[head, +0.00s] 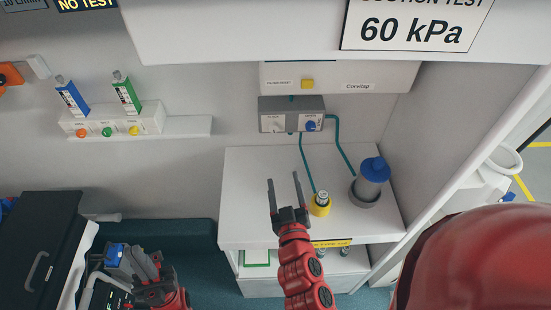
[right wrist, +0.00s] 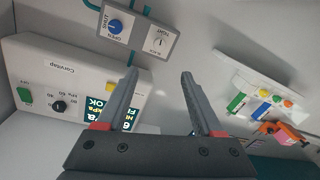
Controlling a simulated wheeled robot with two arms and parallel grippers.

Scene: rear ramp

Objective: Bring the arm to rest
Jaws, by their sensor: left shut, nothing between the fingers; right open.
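My right gripper (head: 284,188) is open and empty, raised in front of the white cabinet with its fingers pointing up and away. Its two grey fingers show apart in the right wrist view (right wrist: 159,75), with nothing between them. My left gripper (head: 155,282) is low at the lower left, shut and empty. It is close beside a grey device with a blue part (head: 124,262); I cannot tell if they touch. A red part of my own body fills the lower right of the head view.
The white cabinet top (head: 250,170) bears a yellow-based fitting (head: 320,204) and a blue-lidded canister (head: 372,178), with teal hoses rising to a grey valve box (head: 291,118). A shelf (head: 185,127) holds blue and green cartons. A black case (head: 40,250) stands lower left.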

